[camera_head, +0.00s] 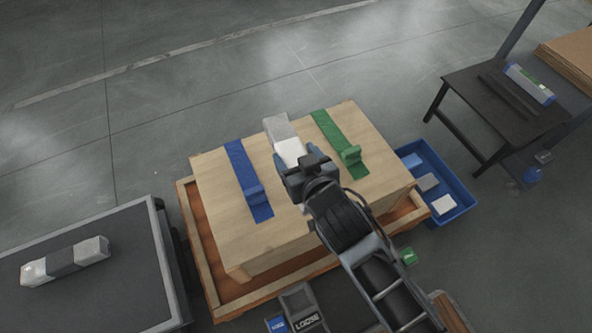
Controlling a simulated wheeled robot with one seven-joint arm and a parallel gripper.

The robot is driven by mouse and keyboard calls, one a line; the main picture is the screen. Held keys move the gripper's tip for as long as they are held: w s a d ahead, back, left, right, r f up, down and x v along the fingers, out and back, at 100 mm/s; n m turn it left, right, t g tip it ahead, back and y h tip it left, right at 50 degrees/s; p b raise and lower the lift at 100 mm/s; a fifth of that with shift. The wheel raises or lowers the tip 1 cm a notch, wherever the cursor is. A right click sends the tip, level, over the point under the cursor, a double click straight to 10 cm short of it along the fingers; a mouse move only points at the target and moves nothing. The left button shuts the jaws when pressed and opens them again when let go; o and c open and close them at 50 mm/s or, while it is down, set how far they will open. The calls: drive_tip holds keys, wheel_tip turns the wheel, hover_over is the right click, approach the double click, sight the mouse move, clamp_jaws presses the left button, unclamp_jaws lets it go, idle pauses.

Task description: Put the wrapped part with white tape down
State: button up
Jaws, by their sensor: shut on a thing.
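The wrapped part with white tape (276,129) is a long grey piece with a white band. My gripper (301,172) is shut on it, over the middle of the pale wooden box (215,185). The part's far end overlaps the box's back edge in the picture and looks raised above the top. I cannot tell how large the gap beneath is.
A blue strip (238,163) and a green strip (328,128), each with a raised piece, flank the part. A dark table (110,300) at left bears a grey banded part (65,261). At right are a blue tray (464,190) and a black table (468,92).

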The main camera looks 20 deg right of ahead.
drive_tip(key=f, duration=0.1)
drive_tip(key=f+b, duration=0.2)
drive_tip(key=shift+s+a+f+n+y, duration=0.1)
drive_tip(key=shift+s+f+n+y, duration=0.05)
drive_tip(key=shift+s+n+y, duration=0.2)
drive_tip(key=shift+w+d+f+b, duration=0.9)
drive_tip(key=shift+w+f+b, duration=0.15)
drive_tip(key=shift+w+f, duration=0.75)
drive_tip(key=shift+w+d+f+b, duration=0.85)
drive_tip(key=shift+w+f+b, duration=0.25)
drive_tip(key=shift+w+f, duration=0.65)
drive_tip(key=shift+w+d+f+b, duration=0.9)
drive_tip(key=shift+w+f+b, duration=0.15)
drive_tip(key=shift+w+f, duration=0.7)
drive_tip(key=shift+s+f, duration=0.1)
drive_tip(key=shift+f, duration=0.1)
drive_tip(key=o, duration=1.5)
drive_tip(key=shift+s, duration=0.1)
drive_tip(key=p+v, duration=0.4)
drive_tip(key=v, duration=0.8)
